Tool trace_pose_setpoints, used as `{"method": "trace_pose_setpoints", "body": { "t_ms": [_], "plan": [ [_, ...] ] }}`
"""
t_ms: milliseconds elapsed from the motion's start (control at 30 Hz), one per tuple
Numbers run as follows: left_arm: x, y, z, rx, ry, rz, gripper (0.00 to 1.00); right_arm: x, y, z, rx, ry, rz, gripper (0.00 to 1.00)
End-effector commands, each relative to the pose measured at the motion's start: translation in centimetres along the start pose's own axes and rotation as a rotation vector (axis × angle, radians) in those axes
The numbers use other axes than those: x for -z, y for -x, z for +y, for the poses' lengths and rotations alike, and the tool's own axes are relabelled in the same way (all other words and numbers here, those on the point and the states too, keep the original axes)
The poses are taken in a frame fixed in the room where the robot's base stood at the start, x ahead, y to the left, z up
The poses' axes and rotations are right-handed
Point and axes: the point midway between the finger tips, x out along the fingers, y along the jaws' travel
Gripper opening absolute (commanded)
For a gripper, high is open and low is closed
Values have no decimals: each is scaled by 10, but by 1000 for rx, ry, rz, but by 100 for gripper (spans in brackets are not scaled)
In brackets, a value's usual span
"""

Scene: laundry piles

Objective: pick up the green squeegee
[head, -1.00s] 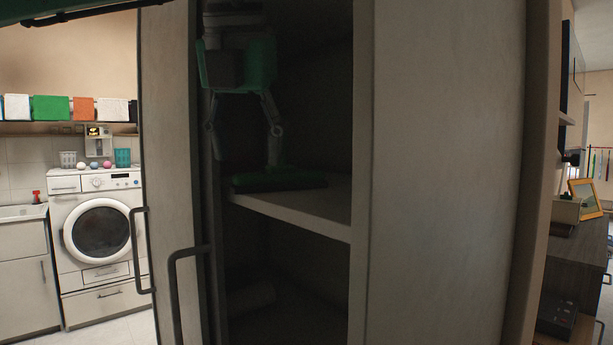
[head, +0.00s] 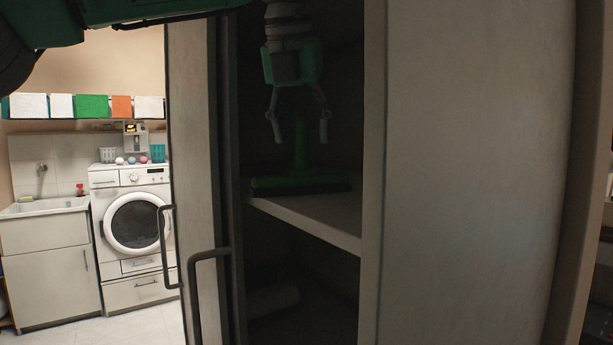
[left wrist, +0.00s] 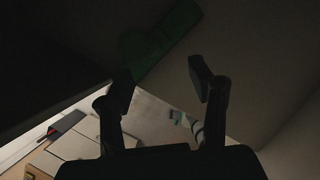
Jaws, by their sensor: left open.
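The green squeegee stands on the cabinet shelf, dim in shadow, with its wide head (head: 300,185) flat on the board and its handle (head: 301,148) upright. My left gripper (head: 299,130) hangs fingers-down inside the cabinet, open and empty. In the head view its fingertips lie on either side of the handle's upper part; I cannot tell whether they match it in depth. In the left wrist view the squeegee (left wrist: 160,42) is a dark green shape beyond the open left fingertips (left wrist: 161,85). My right gripper is not seen.
The shelf (head: 318,222) has a pale front edge, with a side panel (head: 372,180) close on the right. A door with a dark handle (head: 192,290) stands at the left. A pale roll-like object (head: 272,300) lies below the shelf. A washing machine (head: 135,225) is further left.

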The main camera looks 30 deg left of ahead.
Motion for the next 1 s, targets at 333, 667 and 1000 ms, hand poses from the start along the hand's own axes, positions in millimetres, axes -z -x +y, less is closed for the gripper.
{"method": "trace_pose_setpoints", "body": {
  "t_ms": [333, 667, 1000],
  "plan": [
    [-14, -37, 5, 3, 1, 2, 49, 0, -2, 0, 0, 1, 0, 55],
    [-13, -35, -2, -2, 0, 0, 10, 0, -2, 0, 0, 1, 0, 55],
    [-14, -36, 3, 2, 1, 1, 0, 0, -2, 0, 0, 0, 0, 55]
  ]
}}
